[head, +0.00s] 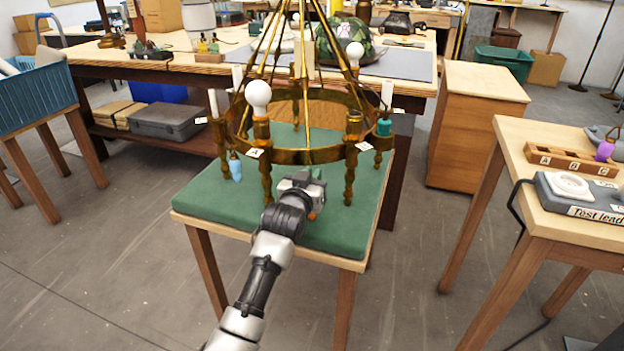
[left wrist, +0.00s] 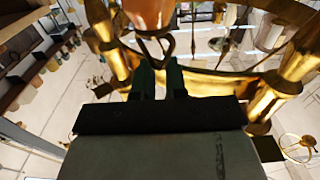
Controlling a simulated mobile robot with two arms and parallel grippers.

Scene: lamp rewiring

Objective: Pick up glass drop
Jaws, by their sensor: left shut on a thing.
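The brass chandelier (head: 300,155) stands on a green-topped table (head: 200,205). My left gripper (head: 312,198) is low at the front of its ring, shut. A small orange piece (head: 312,216) shows just beneath it. In the left wrist view an orange-brown, drop-like thing (left wrist: 150,12) with a dark wire loop is at the fingertips (left wrist: 158,66); it appears to be a glass drop held by this loop, partly cut off by the frame. A light blue glass drop (head: 235,168) hangs at the ring's left. A purple drop (head: 604,150) is at the right table's rack. My right gripper is out of view.
White bulbs (head: 258,97) and candle sleeves stand on the ring, with a teal piece (head: 384,127) at its right. A slotted wooden rack (head: 560,160) and a test-lead box (head: 580,198) are on the right table. Open floor (head: 410,290) lies between the tables.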

